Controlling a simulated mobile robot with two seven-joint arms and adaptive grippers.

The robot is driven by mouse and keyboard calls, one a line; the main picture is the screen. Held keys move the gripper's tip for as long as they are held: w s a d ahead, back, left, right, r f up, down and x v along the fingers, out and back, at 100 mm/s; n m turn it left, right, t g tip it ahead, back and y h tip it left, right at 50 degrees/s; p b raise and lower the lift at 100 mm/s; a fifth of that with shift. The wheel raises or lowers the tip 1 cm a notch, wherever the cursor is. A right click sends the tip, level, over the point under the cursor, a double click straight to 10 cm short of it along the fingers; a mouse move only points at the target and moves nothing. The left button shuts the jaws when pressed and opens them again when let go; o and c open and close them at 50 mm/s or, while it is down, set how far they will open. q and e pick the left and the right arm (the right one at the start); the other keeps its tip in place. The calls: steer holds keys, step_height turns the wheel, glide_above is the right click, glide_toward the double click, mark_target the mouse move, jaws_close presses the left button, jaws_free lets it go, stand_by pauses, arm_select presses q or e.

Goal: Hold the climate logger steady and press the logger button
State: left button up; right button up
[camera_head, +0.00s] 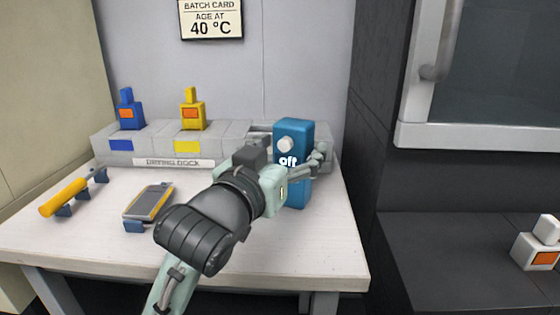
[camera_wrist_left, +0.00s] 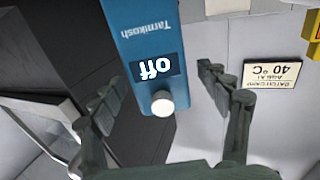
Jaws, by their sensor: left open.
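The climate logger (camera_head: 294,133) is an upright blue box at the right end of the table, with a white round button and a display reading "off". In the left wrist view the logger (camera_wrist_left: 140,30) appears upside down, with its button (camera_wrist_left: 162,104) nearest me. My left gripper (camera_head: 292,152) is open in front of the logger. In the left wrist view its fingers (camera_wrist_left: 162,76) stand one on each side of the box, with visible gaps. The gripper hides part of the logger's lower front in the head view. My right gripper is not in view.
A grey drying dock (camera_head: 222,157) behind holds a blue cell (camera_head: 130,116) and a yellow cell (camera_head: 193,116). A handheld meter (camera_head: 148,202) and a yellow-handled tool (camera_head: 66,196) lie on the white table (camera_head: 60,245). A white block (camera_head: 537,252) sits on the dark right-hand surface.

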arm_select(q)
steer(key=shift+x, duration=1)
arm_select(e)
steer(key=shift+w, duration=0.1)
arm_select(q)
steer(key=c, duration=1.4)
steer(key=shift+o, duration=0.2)
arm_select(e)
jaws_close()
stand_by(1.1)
